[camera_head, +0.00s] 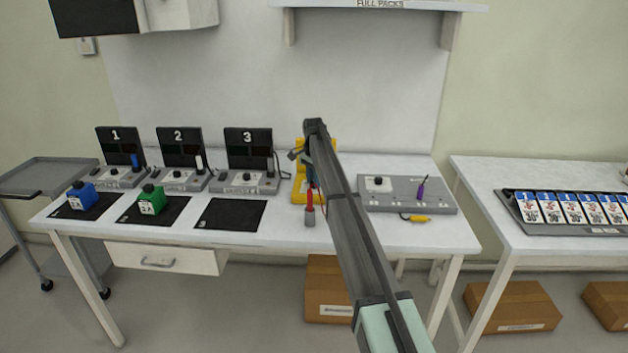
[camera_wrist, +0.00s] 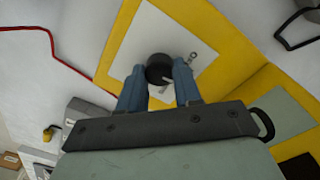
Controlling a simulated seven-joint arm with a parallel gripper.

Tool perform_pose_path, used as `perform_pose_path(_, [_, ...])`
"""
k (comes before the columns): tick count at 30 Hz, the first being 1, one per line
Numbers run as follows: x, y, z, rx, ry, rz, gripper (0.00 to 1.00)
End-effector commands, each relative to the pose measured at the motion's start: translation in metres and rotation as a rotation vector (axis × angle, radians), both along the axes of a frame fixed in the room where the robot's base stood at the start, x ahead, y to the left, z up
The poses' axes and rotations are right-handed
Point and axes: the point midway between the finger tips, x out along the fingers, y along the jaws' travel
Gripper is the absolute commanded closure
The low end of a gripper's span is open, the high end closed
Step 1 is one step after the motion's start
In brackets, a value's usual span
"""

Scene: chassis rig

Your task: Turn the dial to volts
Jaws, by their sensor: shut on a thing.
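The yellow meter (camera_head: 299,194) stands on the bench in the head view, mostly hidden behind my arm. In the wrist view its yellow body (camera_wrist: 112,75) surrounds a white face (camera_wrist: 145,40). The round black dial (camera_wrist: 159,66) sits on that face. My gripper (camera_wrist: 160,72) has its two blue fingers on either side of the dial and is shut on it. A small mark shows on the face to the upper right of the dial, too small to read. I cannot tell which setting the dial points to.
A red lead (camera_wrist: 60,60) runs left of the meter, and a red probe (camera_head: 310,203) is at the bench front. A grey panel (camera_head: 405,192) lies to the right. Numbered stations, a blue block (camera_head: 82,195) and a green block (camera_head: 152,200) are to the left.

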Motion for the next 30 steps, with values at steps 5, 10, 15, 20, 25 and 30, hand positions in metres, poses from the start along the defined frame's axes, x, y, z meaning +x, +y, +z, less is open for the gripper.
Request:
perform_pose_path(5, [0.0005,-0.0001,0.0004,0.001,-0.001,-0.076,0.97])
perform_pose_path(10, [0.0005,-0.0002,0.0004,0.0,-0.001,-0.115,0.97])
perform_pose_path(15, [0.0004,-0.0003,0.0004,0.0,0.0,-0.128,0.97])
perform_pose_path(20, [0.0005,-0.0004,0.0005,0.0,0.0,-0.129,0.97])
perform_pose_path(25, [0.0006,-0.0004,0.0005,-0.001,-0.001,-0.128,0.65])
perform_pose_path(30, [0.0003,-0.0004,0.0003,0.0,0.0,-0.128,0.48])
